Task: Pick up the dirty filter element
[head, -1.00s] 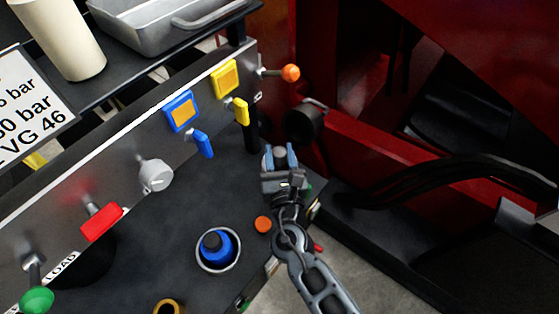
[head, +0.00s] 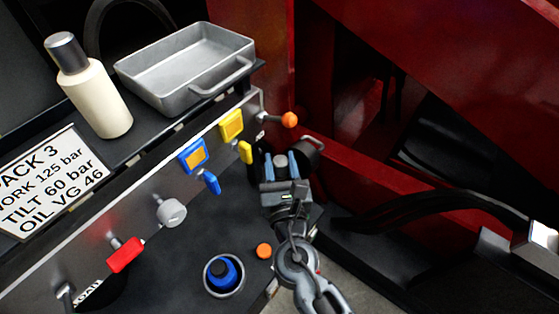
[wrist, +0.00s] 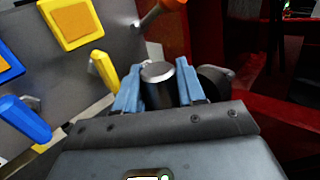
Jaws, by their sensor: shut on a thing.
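The dirty filter element appears to be the dark cylinder with a grey round end cap (head: 280,161) between my fingertips. In the wrist view the cylinder (wrist: 158,76) stands roughly upright between two blue fingers, its lower part hidden by my gripper's body. My gripper (head: 281,168) is shut on it, beside the right end of the valve panel, below the orange-knobbed lever. I cannot tell from these frames whether the element is clear of any seat.
The valve panel has a yellow lever (head: 245,152), a blue lever (head: 212,183) and a red handle (head: 125,255). A metal tray (head: 185,75) and a cream cylinder (head: 101,100) stand on the shelf above. A black round part (head: 312,148) and red frame are close at right.

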